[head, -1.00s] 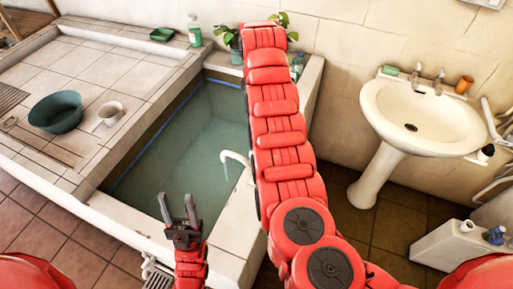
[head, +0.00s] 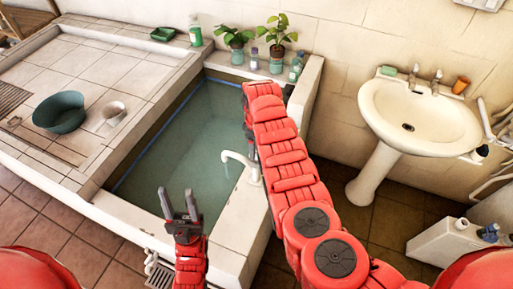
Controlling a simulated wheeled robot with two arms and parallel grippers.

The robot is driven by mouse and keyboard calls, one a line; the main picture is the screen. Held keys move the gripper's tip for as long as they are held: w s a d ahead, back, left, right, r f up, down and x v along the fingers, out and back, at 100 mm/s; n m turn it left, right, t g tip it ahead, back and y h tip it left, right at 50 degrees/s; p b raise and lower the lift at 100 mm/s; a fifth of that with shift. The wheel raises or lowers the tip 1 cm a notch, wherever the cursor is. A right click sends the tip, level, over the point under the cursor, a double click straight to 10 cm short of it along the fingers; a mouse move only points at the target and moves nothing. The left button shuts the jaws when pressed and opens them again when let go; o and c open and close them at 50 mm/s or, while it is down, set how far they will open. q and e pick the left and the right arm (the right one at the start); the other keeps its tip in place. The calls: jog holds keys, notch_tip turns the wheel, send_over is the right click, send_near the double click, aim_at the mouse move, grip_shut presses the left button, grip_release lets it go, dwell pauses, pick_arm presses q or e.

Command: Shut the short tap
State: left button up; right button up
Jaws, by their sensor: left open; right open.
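A white curved spout (head: 240,158) stands on the near right rim of the water basin (head: 185,140), with a thin stream seeming to fall from its mouth. Two small metal taps, a left one (head: 414,74) and a right one (head: 436,82), stand on the back of the white washbasin (head: 455,122). I cannot tell which is the short tap. My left gripper (head: 178,203) is open and empty over the basin's near part, left of the spout.
Potted plants (head: 275,45) and bottles (head: 296,67) stand on the back ledge. An orange cup (head: 461,85) stands beside the taps. Floor shows around the washbasin pedestal (head: 378,175).

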jog(key=shift+f, duration=1.25)
grip_shut()
